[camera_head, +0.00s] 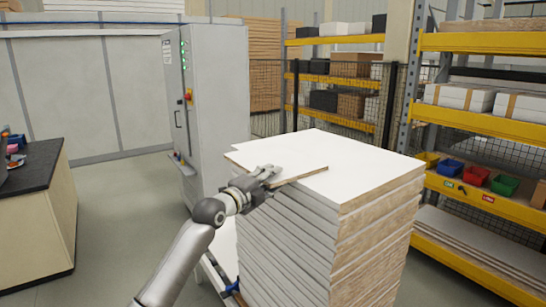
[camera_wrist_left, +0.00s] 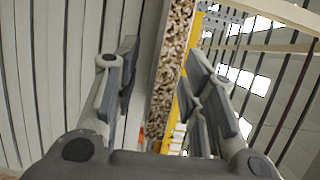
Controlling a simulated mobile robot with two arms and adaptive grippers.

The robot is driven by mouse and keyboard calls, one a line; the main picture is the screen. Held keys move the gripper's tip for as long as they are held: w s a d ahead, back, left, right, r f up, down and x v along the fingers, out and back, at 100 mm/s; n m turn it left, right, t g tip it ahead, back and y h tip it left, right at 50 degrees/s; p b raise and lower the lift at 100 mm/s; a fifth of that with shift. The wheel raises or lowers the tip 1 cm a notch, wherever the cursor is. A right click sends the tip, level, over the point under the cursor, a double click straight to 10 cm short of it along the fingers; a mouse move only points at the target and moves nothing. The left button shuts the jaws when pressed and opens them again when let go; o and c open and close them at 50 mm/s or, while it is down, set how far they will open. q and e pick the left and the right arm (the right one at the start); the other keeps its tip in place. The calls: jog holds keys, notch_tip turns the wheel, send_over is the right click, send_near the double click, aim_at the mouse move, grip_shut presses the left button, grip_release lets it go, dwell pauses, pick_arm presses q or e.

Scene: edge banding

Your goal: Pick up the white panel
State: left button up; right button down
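The white panel (camera_head: 290,150) lies on top of a tall stack of white panels with bare chipboard edges (camera_head: 375,235). Its brown front edge shows on the stack's top, and its left corner sticks out past the stack. My left gripper (camera_head: 272,178) is at this front edge, on the side nearer me. In the left wrist view, its two fingers (camera_wrist_left: 165,85) are spread apart, with a speckled chipboard edge (camera_wrist_left: 172,60) in the gap between them. I cannot tell if either finger touches the panel. My right gripper is not in view.
A grey control cabinet (camera_head: 215,90) stands behind the stack. Yellow shelving (camera_head: 475,125) with boxes and coloured bins stands close on the right.

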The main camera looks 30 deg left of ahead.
pick_arm(q)
jog(key=shift+w+d, duration=0.15)
jog(key=shift+w, duration=0.95)
jog(key=shift+s, duration=0.1)
jog(key=shift+c, duration=0.6)
grip_shut()
jog(key=shift+r, duration=0.15)
